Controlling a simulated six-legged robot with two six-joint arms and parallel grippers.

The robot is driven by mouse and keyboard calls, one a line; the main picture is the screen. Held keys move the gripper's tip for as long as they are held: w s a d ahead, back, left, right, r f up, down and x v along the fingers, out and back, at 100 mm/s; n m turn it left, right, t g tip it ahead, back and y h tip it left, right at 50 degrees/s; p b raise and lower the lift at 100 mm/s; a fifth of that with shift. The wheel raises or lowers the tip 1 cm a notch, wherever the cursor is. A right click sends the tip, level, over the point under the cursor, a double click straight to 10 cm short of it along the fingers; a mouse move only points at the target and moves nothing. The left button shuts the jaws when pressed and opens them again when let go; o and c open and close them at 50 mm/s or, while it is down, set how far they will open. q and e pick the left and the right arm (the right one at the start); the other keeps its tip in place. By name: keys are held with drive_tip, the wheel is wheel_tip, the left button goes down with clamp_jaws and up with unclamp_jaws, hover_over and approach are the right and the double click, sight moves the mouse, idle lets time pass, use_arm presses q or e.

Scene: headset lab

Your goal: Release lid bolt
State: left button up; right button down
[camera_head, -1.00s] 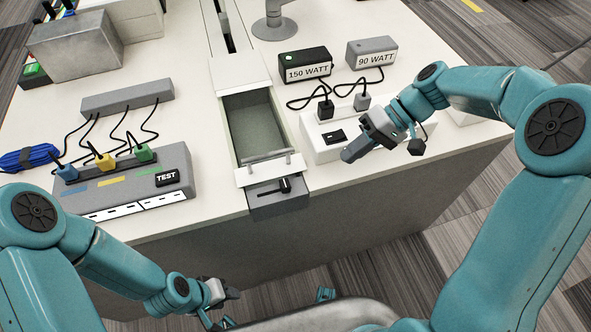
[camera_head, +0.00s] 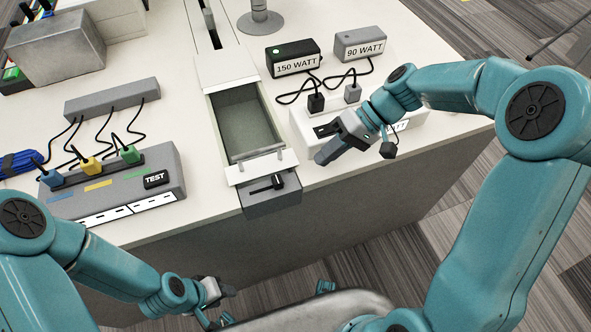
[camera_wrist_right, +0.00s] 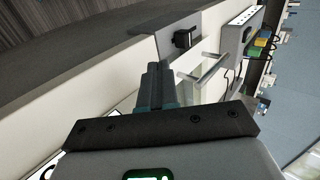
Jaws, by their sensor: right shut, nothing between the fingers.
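The lid bolt (camera_head: 268,184) is a small black slider on a grey bracket (camera_head: 272,203) at the front edge of the desk, below the bin. In the right wrist view the bolt shows as a dark block (camera_wrist_right: 183,38) beyond my fingertips. My right gripper (camera_head: 326,156) is shut and empty, to the right of the bolt and apart from it. Its closed fingers also show in the right wrist view (camera_wrist_right: 155,88). My left gripper (camera_head: 227,291) is low in front of the desk, well away from the bolt; its finger state is unclear.
A recessed bin (camera_head: 245,120) with a metal handle bar (camera_head: 262,155) lies behind the bolt. A white socket box (camera_head: 300,122) stands at right, partly behind my right gripper. A grey test box (camera_head: 115,185) with coloured plugs is at left. Two power bricks sit behind.

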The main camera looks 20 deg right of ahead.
sight(295, 180)
drive_tip(key=x, duration=0.4)
drive_tip(key=shift+f, duration=0.1)
drive_tip(key=shift+a, duration=2.15)
drive_tip(key=shift+a, duration=0.1)
drive_tip(key=a+b, duration=0.2)
drive_tip(key=a, duration=0.3)
drive_tip(key=shift+s+a+f, duration=0.1)
drive_tip(key=shift+a, duration=0.1)
